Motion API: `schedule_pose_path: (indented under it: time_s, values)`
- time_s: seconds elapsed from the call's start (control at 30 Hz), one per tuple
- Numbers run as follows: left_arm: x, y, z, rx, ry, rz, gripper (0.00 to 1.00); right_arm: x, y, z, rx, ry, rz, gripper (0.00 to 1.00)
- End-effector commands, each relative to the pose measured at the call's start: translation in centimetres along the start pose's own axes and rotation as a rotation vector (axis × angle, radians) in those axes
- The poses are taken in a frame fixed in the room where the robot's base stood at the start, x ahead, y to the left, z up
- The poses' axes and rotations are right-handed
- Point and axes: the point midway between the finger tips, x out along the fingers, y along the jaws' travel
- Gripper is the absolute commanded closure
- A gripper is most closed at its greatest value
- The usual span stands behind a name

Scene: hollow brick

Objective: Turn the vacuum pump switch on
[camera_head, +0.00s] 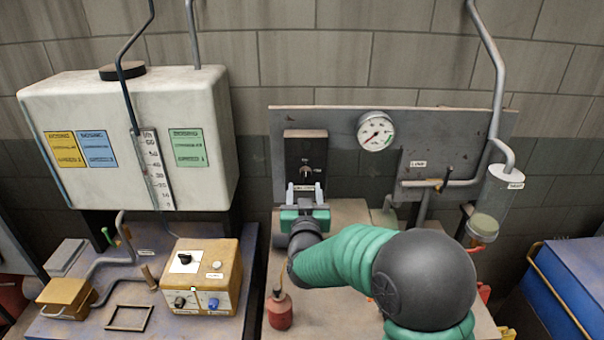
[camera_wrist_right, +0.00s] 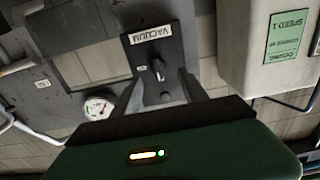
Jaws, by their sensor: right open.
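The vacuum pump switch (camera_head: 307,172) is a small knob on a dark box (camera_head: 305,150) fixed to a grey panel. In the right wrist view the switch (camera_wrist_right: 158,70) sits under a label reading VACUUM (camera_wrist_right: 150,34), which appears upside down. My right gripper (camera_head: 305,190) is open just in front of and below the switch. In the wrist view its two fingers (camera_wrist_right: 160,92) stand apart on either side of the switch, with nothing between them. I cannot tell if they touch the box. My left gripper is not in view.
A round gauge (camera_head: 376,131) is on the panel right of the switch, with pipes and a valve (camera_head: 442,183) further right. A white tank (camera_head: 135,135) stands left.

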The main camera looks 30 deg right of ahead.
Motion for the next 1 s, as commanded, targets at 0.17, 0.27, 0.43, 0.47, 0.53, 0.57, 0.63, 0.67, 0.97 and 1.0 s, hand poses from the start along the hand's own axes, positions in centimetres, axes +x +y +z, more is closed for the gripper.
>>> schedule_pose_path:
  time_s: [0.17, 0.27, 0.43, 0.47, 0.53, 0.57, 0.63, 0.67, 0.97, 1.0]
  values:
    - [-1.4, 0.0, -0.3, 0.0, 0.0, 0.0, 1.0, 4.0, 0.1, -0.2, 0.001, -0.001, 0.002, 0.49]
    - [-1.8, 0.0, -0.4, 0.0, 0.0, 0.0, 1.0, 5.4, 0.1, -0.2, 0.001, 0.0, 0.0, 0.49]
    - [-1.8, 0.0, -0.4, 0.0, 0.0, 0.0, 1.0, 6.3, 0.0, -0.1, 0.001, 0.002, -0.001, 0.49]
    - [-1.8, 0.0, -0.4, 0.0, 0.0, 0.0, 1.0, 6.3, -0.1, -0.1, 0.001, 0.002, -0.001, 0.49]
    - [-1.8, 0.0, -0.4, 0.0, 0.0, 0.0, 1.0, 6.3, -0.1, -0.1, 0.0, 0.001, -0.001, 0.49]
    - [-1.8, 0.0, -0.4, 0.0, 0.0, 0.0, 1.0, 6.3, -0.1, -0.1, 0.0, 0.001, -0.001, 0.49]
    - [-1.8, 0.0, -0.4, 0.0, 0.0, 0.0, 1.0, 6.3, -0.1, -0.1, 0.0, 0.001, -0.001, 0.5]
    - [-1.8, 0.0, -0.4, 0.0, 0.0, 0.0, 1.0, 6.3, 0.0, -0.1, 0.001, 0.001, -0.001, 0.54]
    - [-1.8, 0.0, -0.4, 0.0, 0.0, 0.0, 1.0, 6.3, 0.0, 0.0, 0.001, 0.0, -0.002, 0.93]
    - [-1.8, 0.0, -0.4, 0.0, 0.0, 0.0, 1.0, 6.3, 0.0, 0.0, 0.001, 0.0, -0.002, 0.99]
